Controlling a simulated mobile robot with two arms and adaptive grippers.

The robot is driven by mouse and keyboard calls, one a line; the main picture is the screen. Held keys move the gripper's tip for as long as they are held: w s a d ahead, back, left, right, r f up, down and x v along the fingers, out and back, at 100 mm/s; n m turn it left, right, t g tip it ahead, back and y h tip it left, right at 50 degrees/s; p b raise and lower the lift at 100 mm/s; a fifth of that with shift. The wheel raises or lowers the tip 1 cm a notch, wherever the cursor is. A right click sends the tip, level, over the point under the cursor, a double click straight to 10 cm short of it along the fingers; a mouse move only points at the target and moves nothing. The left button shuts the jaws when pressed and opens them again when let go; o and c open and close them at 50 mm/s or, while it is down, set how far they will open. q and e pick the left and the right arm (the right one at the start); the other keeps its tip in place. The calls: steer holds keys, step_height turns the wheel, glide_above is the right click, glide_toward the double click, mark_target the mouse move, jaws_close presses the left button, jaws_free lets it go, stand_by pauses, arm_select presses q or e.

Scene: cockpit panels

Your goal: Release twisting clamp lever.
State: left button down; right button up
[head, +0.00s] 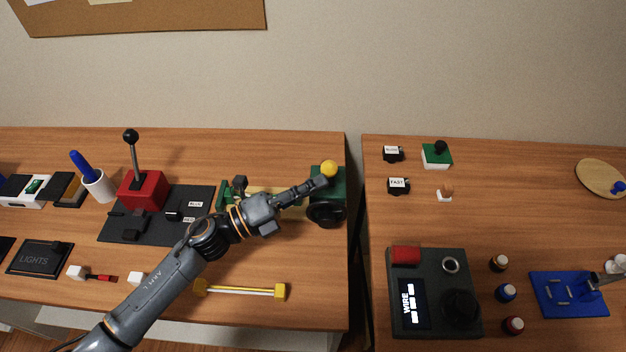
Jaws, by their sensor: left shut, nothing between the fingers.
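A dark green block (337,182) with a black round part (326,213) and a yellow ball knob (328,168) stands at the right end of the left table. It looks like the clamp with its lever, but my arm covers much of it. My left gripper (322,182) is shut and empty, with its tips at or just below the yellow knob. I cannot tell whether they touch it. More green parts (234,190) and a pale yellow strip show behind my left wrist. My right gripper is not in view.
A red box with a black-knobbed stick (143,190) stands left of my arm. A yellow-ended bar (240,290) lies near the front edge. A gap separates the right table, which holds a dark control box (433,325) and several small switches.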

arm_select(q)
steer(key=w+r+n+y+p, duration=0.1)
steer(key=w+n+p, duration=0.1)
steer(key=p, duration=0.4)
steer(key=w+r+n+y+p, duration=0.1)
steer(key=r+n+p, duration=0.1)
steer(key=p, duration=0.4)
steer(key=shift+w+r+n+g+y, duration=0.25)
steer(key=shift+w+n+g+y, duration=0.15)
steer(key=shift+n, duration=0.2)
steer(key=shift+w+f, duration=0.15)
steer(key=shift+w, duration=0.45)
steer(key=shift+w+f, duration=0.1)
steer(key=shift+w, duration=1.05)
